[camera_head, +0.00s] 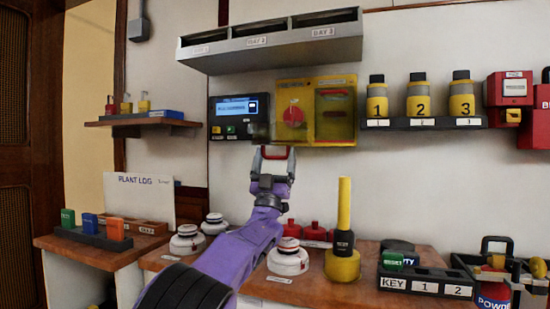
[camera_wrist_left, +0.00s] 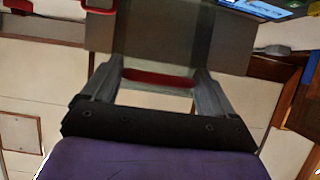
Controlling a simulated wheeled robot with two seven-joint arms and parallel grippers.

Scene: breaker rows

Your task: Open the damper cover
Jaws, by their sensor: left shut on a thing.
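My left gripper (camera_head: 274,156) reaches up to the wall, just below a yellow unit (camera_head: 335,125) with a red knob (camera_head: 293,116). Its left part has a yellow, see-through-looking front; no label naming the damper cover is readable. In the left wrist view my left gripper (camera_wrist_left: 160,82) is shut on a red bar (camera_wrist_left: 158,78) that spans between its fingers. A grey panel (camera_wrist_left: 150,35) lies beyond the fingertips. I cannot tell how the bar joins the cover. My right gripper is not in view.
A dark display unit (camera_head: 237,118) hangs left of the yellow unit, and a grey shelf (camera_head: 270,48) juts out above. Numbered yellow bottles (camera_head: 418,100) stand on a rack at right. Below, the wooden counter (camera_head: 325,288) carries white domes (camera_head: 288,260) and a tall yellow-handled tool (camera_head: 344,205).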

